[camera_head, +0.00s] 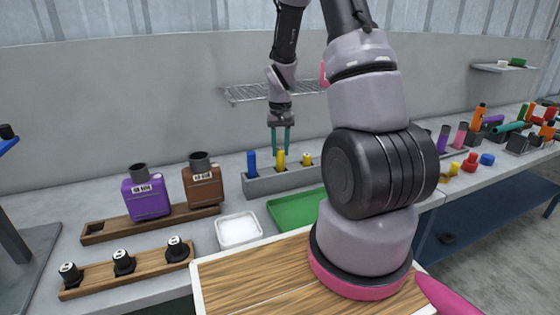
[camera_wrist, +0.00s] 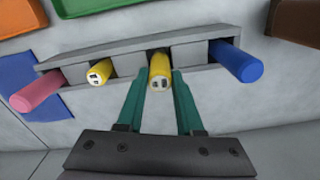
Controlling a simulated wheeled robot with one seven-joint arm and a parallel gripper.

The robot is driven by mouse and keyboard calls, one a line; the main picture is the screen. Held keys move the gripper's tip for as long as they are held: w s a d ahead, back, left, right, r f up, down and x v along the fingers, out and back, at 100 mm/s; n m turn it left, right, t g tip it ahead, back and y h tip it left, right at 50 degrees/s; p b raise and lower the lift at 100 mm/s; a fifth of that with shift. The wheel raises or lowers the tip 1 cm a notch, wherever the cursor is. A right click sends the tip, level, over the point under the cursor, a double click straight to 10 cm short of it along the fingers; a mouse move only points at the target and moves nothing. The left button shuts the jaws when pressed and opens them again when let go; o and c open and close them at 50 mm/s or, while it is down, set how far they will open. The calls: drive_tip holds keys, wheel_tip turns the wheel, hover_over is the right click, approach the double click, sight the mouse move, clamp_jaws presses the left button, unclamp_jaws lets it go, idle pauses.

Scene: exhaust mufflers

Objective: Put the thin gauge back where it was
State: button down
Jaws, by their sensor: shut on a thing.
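A grey rack (camera_head: 257,186) stands at the back of the bench and also shows in the wrist view (camera_wrist: 130,50). My gripper (camera_head: 281,148) points down over it, with green fingers shut on a yellow gauge (camera_wrist: 160,68). This gauge is upright in a rack slot beside the blue gauge; its lower part is hidden in the slot. A second yellow gauge (camera_wrist: 99,71), a pink gauge (camera_wrist: 37,92) and a blue gauge (camera_wrist: 236,62) stand in the other slots. The pink one is hidden by my arm in the head view.
A green tray (camera_head: 292,210) and a white tray (camera_head: 239,231) lie in front of the rack. Purple (camera_head: 146,197) and brown (camera_head: 203,187) mufflers stand on a wooden holder at left. A wire shelf (camera_head: 245,92) is on the wall behind.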

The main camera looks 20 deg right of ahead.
drive_tip(key=shift+f, duration=1.9)
drive_tip(key=shift+s+f, duration=0.1)
drive_tip(key=shift+f, duration=0.05)
drive_tip(key=c, duration=0.6)
unclamp_jaws()
drive_tip(key=shift+o, duration=0.2)
wheel_tip(320, 180, up, 12)
drive_tip(key=shift+r, duration=0.1)
wheel_tip(320, 180, up, 10)
drive_tip(key=f+t, duration=0.1)
drive_tip(key=t, duration=0.1)
hover_over(281, 158)
drive_tip(key=s+a, duration=0.2)
drive_tip(key=s+a+r+t+y, duration=0.1)
drive_tip(key=s+a+r+t, duration=0.1)
drive_tip(key=s+r, duration=0.5)
drive_tip(key=s+a+r+m+t+y, duration=0.1)
drive_tip(key=s+a+r+t, duration=0.2)
drive_tip(key=s+r, duration=0.5)
drive_tip(key=s, duration=0.2)
drive_tip(key=shift+s+a, duration=0.3)
drive_tip(key=shift+a, duration=0.05)
